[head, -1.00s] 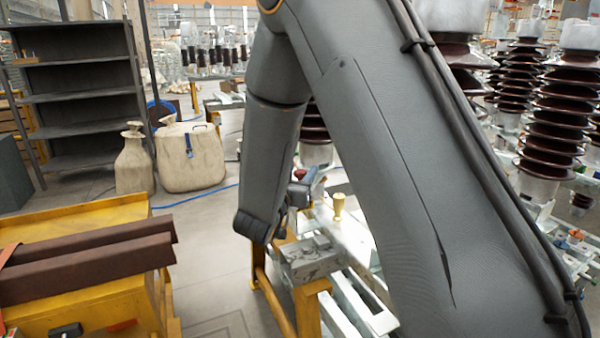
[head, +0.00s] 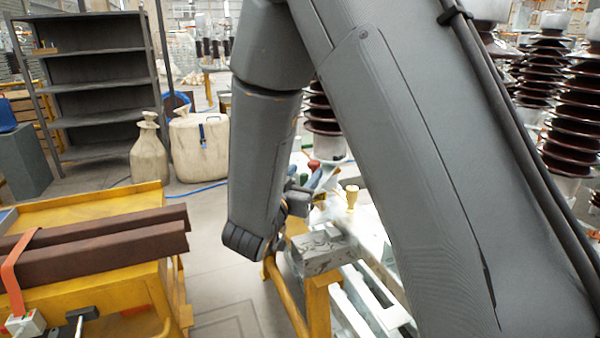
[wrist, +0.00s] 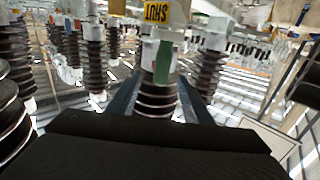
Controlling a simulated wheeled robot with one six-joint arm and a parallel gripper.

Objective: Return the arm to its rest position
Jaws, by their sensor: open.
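My arm fills the middle and right of the head view, folded with its elbow out of frame at the top. The forearm hangs down over the floor gap and the end of a yellow-legged bench (head: 318,300). In the wrist view my gripper (wrist: 157,92) shows two blue-grey fingers spread apart with nothing held between them. A brown ribbed insulator with a yellow "SHUT" tag (wrist: 157,11) stands beyond the fingers; I cannot tell how far. In the head view the gripper is mostly hidden behind the forearm.
A yellow cart (head: 95,200) with brown beams (head: 110,255) stands at left. A grey block (head: 322,250) sits on the bench end close to my wrist. Brown insulators (head: 545,80) stand at right. Bare floor (head: 215,280) lies between cart and bench.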

